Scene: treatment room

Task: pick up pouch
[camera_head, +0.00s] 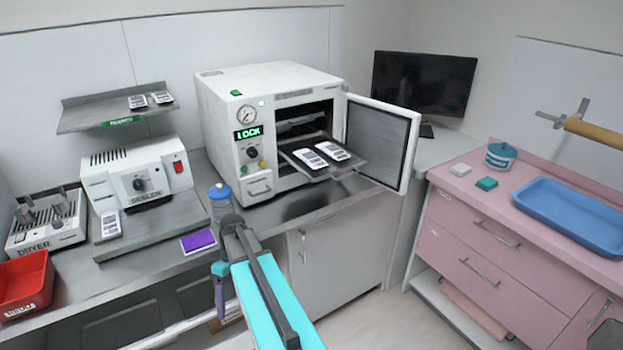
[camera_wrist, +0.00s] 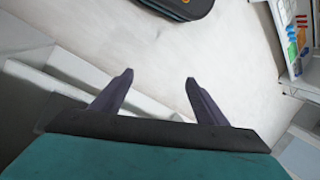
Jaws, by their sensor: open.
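Several white pouches with dark strips are in the head view. Two pouches (camera_head: 322,154) lie side by side on the dark tray (camera_head: 350,168) sticking out of the open white autoclave. Two more pouches (camera_head: 150,100) lie on the grey wall shelf, and one pouch (camera_head: 111,224) lies at the front left of the sealer (camera_head: 138,182). My gripper (camera_wrist: 158,80) is open and empty in the wrist view, its two dark fingers apart over pale floor. No pouch shows in that view. In the head view my arm rises in front of the counter, apart from the pouches.
The autoclave door (camera_head: 378,140) stands open to the right of the tray. A blue-capped bottle (camera_head: 220,203) and a purple pad (camera_head: 198,242) are by the counter's front. A red bin (camera_head: 25,284) is at left. A blue tray (camera_head: 570,212) sits on the pink cabinet.

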